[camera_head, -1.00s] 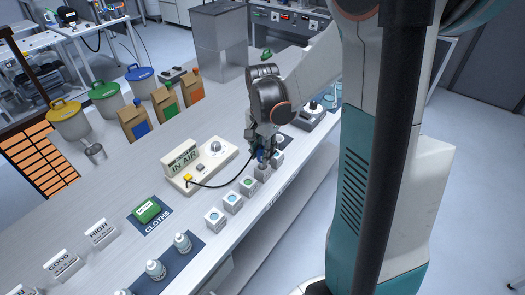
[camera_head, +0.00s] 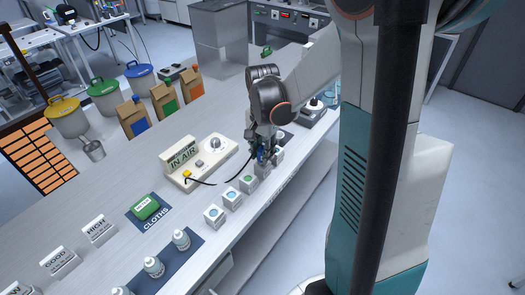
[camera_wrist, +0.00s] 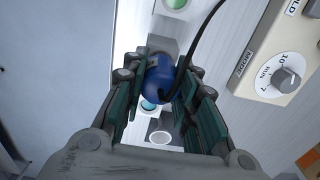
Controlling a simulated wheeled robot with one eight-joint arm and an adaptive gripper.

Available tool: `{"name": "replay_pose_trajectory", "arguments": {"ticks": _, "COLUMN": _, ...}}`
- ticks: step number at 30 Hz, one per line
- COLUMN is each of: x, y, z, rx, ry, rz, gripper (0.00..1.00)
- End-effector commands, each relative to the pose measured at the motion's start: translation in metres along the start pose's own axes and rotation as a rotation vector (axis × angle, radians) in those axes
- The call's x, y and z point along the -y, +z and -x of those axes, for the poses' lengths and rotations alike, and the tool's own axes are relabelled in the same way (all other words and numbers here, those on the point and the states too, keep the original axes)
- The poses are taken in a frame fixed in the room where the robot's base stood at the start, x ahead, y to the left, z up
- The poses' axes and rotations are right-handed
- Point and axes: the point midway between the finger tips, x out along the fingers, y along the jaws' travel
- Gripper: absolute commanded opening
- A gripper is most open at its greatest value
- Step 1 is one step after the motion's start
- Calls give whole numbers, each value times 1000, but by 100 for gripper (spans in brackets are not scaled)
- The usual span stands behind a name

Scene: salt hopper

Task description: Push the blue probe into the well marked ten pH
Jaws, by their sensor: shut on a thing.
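My gripper (camera_head: 264,156) is shut on the blue probe (camera_wrist: 158,80), just above or at a block in the row of wells along the bench's front edge. In the wrist view the probe sits between my teal fingers (camera_wrist: 160,90). Its lower end is hidden, so I cannot tell whether it is inside a well. A row of small white well blocks (camera_head: 231,199) with coloured round marks runs towards the lower left. Their pH numbers are too small to read. A black cable runs from the probe to the cream meter (camera_head: 211,160), whose sign reads IN AIR.
A green cloth (camera_head: 145,207) lies on a dark mat, with white bottles (camera_head: 154,266) nearby. White GOOD and HIGH signs (camera_head: 98,230) stand at the lower left. Paper bags (camera_head: 133,117) and lidded buckets (camera_head: 68,118) stand further back. The bench middle is fairly clear.

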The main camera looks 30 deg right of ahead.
Motion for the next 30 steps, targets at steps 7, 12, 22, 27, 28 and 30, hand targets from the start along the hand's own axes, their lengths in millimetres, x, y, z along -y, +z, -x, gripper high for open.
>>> {"name": "replay_pose_trajectory", "arguments": {"ticks": 7, "x": 0, "y": 0, "z": -5, "rx": 0, "ry": 0, "rz": 0, "gripper": 0}}
{"name": "replay_pose_trajectory", "arguments": {"ticks": 12, "x": 0, "y": 0, "z": -8, "rx": 0, "ry": 0, "rz": 0, "gripper": 0}}
{"name": "replay_pose_trajectory", "arguments": {"ticks": 22, "x": 0, "y": 0, "z": -14, "rx": 0, "ry": 0, "rz": 0, "gripper": 0}}
{"name": "replay_pose_trajectory", "arguments": {"ticks": 27, "x": 0, "y": 0, "z": -17, "rx": 0, "ry": 0, "rz": 0, "gripper": 0}}
{"name": "replay_pose_trajectory", "arguments": {"ticks": 28, "x": 0, "y": 0, "z": -18, "rx": 0, "ry": 0, "rz": 0, "gripper": 0}}
{"name": "replay_pose_trajectory", "arguments": {"ticks": 30, "x": 0, "y": 0, "z": -19, "rx": 0, "ry": 0, "rz": 0, "gripper": 0}}
